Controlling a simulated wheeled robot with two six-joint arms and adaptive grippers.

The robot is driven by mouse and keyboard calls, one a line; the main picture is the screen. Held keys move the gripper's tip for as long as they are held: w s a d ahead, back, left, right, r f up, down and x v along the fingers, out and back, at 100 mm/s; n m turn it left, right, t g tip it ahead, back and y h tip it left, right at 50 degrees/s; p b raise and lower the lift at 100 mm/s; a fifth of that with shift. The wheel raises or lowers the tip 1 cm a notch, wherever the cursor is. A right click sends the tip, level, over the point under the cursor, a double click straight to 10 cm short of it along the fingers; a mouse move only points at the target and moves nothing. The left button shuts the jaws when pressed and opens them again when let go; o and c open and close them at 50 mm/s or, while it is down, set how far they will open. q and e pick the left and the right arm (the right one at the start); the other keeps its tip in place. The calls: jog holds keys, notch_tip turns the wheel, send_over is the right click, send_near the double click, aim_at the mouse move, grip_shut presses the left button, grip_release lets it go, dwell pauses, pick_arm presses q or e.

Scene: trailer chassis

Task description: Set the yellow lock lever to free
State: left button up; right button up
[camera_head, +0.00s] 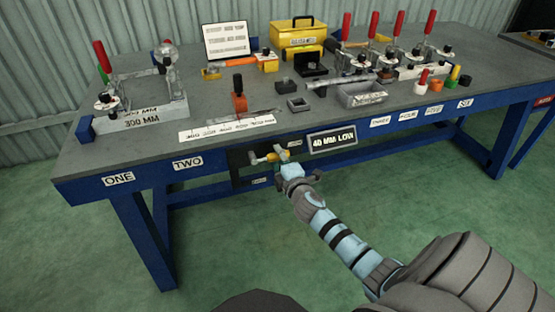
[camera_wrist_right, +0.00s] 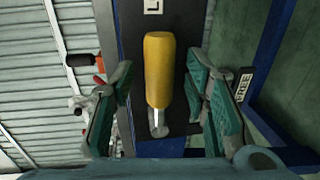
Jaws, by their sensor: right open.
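The yellow lock lever (camera_head: 264,158) is mounted on a dark panel under the front edge of the bench. In the right wrist view the yellow handle (camera_wrist_right: 159,70) runs up and down the picture, with a grey metal end at its lower tip. My right gripper (camera_head: 283,156) is open at the lever, and its fingers partly hide it in the head view. In the right wrist view the green-padded fingers stand on either side of the handle, with a gap on both sides. My left gripper is not in view.
The blue-framed bench (camera_head: 150,150) carries clamps with red handles, a yellow toolbox (camera_head: 297,42) and loose blocks on top. A "40 MM LOW" sign (camera_head: 332,141) hangs on the front edge just right of the lever. The green floor before the bench is clear.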

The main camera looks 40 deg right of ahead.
jog(key=shift+w+d+f, duration=0.1)
jog(key=shift+w+d, duration=0.05)
jog(key=shift+w, duration=0.4)
jog(key=shift+w+d, duration=0.1)
jog(key=shift+w, duration=0.1)
grip_shut()
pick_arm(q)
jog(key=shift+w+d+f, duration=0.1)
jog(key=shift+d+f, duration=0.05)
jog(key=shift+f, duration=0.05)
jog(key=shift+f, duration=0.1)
pick_arm(e)
jog(key=shift+f, duration=0.1)
